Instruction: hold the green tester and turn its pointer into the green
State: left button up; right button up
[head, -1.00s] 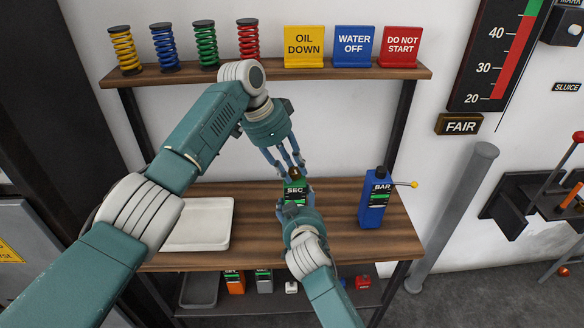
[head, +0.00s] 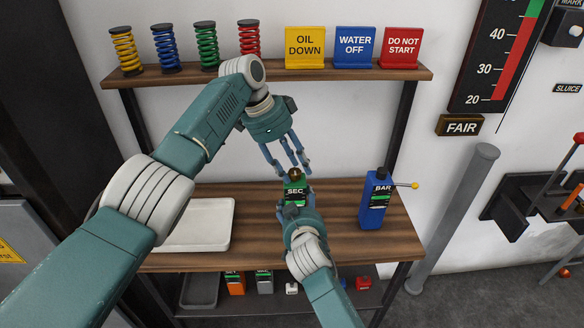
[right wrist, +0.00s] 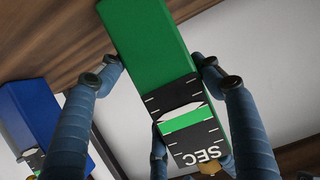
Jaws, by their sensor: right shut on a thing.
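The green tester (head: 294,198), marked SEC, stands upright over the wooden bench, with a brass knob (head: 295,174) on top. My right gripper (head: 300,213) is shut on its body from the front. In the right wrist view the tester's green body (right wrist: 148,40) sits between my right fingers. Its black face (right wrist: 178,100) shows a white pointer shape beside a green band (right wrist: 182,123); I cannot tell the exact reading. My left gripper (head: 291,168) points down just above the knob, its fingers spread apart. I cannot tell whether they touch the knob.
A blue tester (head: 373,203), marked BAR, with a yellow-tipped lever, stands on the bench (head: 338,236) to the right. A white tray (head: 215,240) lies at left. The upper shelf (head: 290,73) holds coloured springs and signs. More testers stand on the lower shelf.

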pick_arm(q)
jog(key=shift+s, duration=0.1)
jog(key=shift+a+r, duration=0.1)
jog(key=shift+r, duration=0.05)
jog(key=v, duration=1.1)
jog(key=shift+r, duration=0.4)
jog(key=shift+s, duration=0.1)
jog(key=s+d+f+n+t+y, duration=0.1)
jog(key=s+d+n+t+y, duration=0.35)
jog(key=n, duration=1.05)
jog(key=shift+h, duration=0.35)
jog(key=x, duration=1.1)
jog(key=shift+s+a+f, duration=0.3)
